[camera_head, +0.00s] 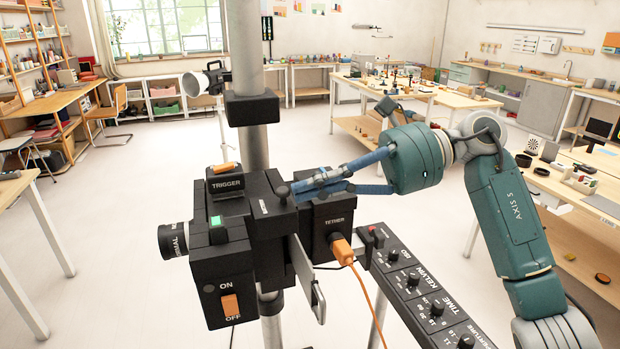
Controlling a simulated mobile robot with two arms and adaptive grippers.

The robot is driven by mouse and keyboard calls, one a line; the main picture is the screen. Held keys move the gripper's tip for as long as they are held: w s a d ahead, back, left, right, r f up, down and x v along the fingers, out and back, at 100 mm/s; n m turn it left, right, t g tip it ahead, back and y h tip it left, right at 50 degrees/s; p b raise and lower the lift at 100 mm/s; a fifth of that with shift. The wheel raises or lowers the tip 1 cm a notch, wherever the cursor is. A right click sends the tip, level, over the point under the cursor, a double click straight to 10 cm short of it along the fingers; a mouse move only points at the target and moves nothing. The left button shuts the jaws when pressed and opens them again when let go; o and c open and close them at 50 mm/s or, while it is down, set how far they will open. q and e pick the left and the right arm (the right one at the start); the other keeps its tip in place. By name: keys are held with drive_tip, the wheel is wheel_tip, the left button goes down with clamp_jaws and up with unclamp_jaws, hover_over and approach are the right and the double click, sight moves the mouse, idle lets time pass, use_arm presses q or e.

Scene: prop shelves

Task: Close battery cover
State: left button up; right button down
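A black camera-like device (269,228) is mounted on a grey pole. A thin grey metal flap (302,264) with a looped handle (318,303) stands out from its front, between the switch box and the TETHER box; it looks like the battery cover, swung open. My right gripper (297,188) comes in from the right with its blue fingers over the top of the device, above the flap. The fingertips are close to the black housing; whether they touch it, or are apart from each other, is unclear. My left gripper is not in view.
An orange plug (342,250) with a hanging cable sits in the TETHER box (327,222). A black dial panel (420,290) extends at the lower right. An orange ON/OFF switch (230,305) and a lens (174,240) are on the left. Workbenches stand behind.

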idle(0.3)
drive_tip(key=s+a+b, duration=0.3)
drive_tip(key=a, duration=0.5)
drive_tip(key=shift+a, duration=0.25)
